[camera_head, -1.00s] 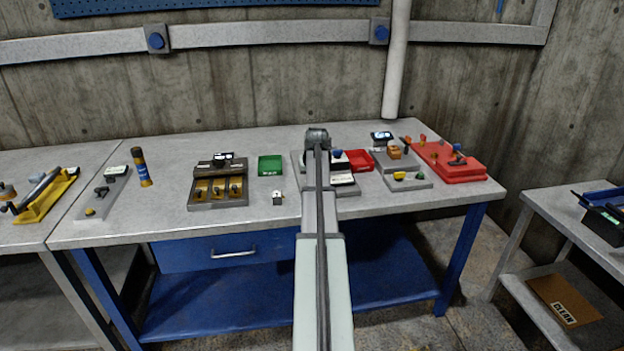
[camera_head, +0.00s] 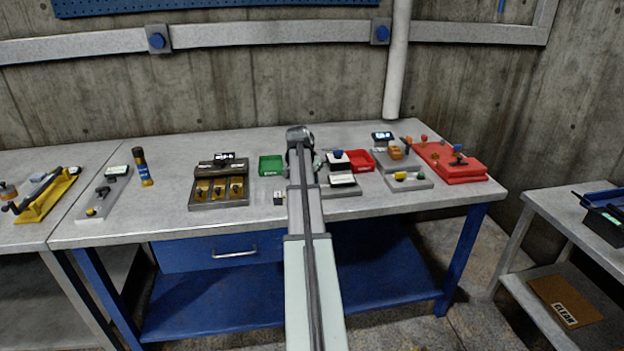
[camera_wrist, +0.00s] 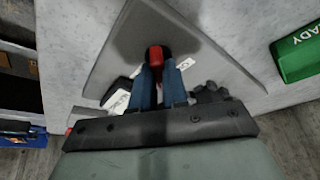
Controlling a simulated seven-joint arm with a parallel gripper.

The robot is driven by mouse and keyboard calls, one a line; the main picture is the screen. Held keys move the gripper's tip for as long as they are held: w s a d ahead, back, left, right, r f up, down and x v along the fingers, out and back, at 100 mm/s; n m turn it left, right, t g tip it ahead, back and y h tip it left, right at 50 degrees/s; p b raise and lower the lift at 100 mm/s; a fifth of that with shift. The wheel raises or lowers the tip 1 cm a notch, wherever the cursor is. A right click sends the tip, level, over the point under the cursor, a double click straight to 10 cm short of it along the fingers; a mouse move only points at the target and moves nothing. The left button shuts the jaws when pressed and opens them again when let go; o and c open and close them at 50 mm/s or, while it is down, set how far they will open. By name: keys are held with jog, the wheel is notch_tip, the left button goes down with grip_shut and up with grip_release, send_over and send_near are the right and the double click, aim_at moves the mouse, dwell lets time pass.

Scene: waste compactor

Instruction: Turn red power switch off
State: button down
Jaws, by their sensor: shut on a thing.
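The red power switch (camera_wrist: 155,54) shows in the wrist view as a small red knob on a dark grey base plate (camera_wrist: 122,40). My gripper (camera_wrist: 158,72) has its two blue fingers closed around the red knob, one on each side. The contact points are partly hidden by the fingers. A white labelled piece (camera_wrist: 118,101) lies on the plate beside the fingers. In the head view my arm hides the switch, and the plate (camera_head: 347,189) shows to the right of the arm.
A green tray (camera_head: 271,165) stands left of my arm. A red board (camera_head: 460,168) is farther right.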

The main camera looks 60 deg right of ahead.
jog(key=m+g, duration=0.1)
jog(key=m, duration=0.1)
jog(key=m+g, duration=0.1)
jog(key=m, duration=0.2)
jog(key=shift+w+f+m+y, duration=0.1)
jog(key=shift+w+m+y, duration=0.05)
jog(key=shift+m+y, duration=0.15)
jog(key=shift+m+g+y, duration=0.4)
jog(key=shift+m+g, duration=0.3)
jog(key=shift+m, duration=1.2)
jog(key=c, duration=1.1)
grip_release()
jog(key=shift+c, duration=0.2)
jog(key=shift+d, duration=0.1)
jog(key=shift+w, duration=0.1)
jog(key=v, duration=1.4)
